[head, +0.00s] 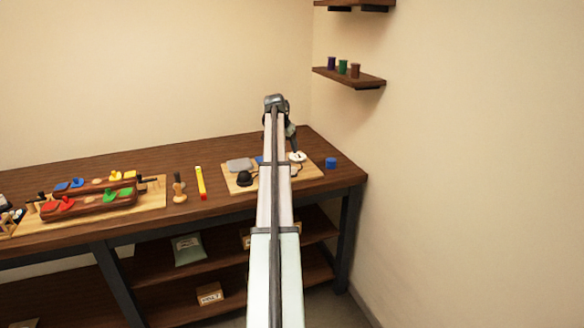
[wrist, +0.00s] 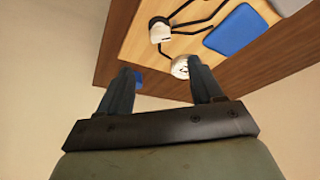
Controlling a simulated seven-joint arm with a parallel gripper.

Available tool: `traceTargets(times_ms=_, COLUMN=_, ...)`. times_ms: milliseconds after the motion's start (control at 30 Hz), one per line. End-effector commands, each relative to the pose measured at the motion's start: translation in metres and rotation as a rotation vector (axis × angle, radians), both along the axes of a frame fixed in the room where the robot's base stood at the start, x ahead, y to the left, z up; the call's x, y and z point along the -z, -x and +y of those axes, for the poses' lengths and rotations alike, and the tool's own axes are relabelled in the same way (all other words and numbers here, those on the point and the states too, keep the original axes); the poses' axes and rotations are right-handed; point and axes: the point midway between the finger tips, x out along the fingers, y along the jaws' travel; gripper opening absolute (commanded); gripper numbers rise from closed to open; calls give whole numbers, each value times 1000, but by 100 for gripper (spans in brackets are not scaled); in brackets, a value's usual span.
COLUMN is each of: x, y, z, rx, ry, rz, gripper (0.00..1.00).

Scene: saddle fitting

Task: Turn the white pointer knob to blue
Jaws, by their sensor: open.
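A small white knob-like part (head: 297,157) sits on the right part of the light wooden board (head: 307,173) in the head view. My gripper (head: 293,149) is just above it, seen small from behind my arm. In the wrist view my gripper (wrist: 160,72) is open and empty. A round whitish part (wrist: 180,67) lies beside the right finger, partly covered by it. A white part with a dark top (wrist: 160,31) is further up on the board. I cannot tell which of these is the pointer knob, nor where it points.
A blue pad (wrist: 240,29) and dark bent rods lie on the board. A blue cylinder (head: 331,163) stands on the bench right of it. A grey pad (head: 239,165) and black dome (head: 244,179) are left. A wall and shelf (head: 348,78) rise at right.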

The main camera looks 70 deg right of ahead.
Motion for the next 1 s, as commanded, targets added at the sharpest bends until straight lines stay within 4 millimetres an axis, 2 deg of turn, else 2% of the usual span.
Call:
traceTargets(times_ms=600, x=94, y=2, z=-39, rx=-3, ry=-1, rz=0, gripper=66)
traceTargets(times_ms=800, x=111, y=3, z=-46, rx=-2, ry=0, rz=0, gripper=66)
traceTargets(times_ms=1000, x=117, y=3, z=-48, rx=-4, ry=0, rz=-1, gripper=66)
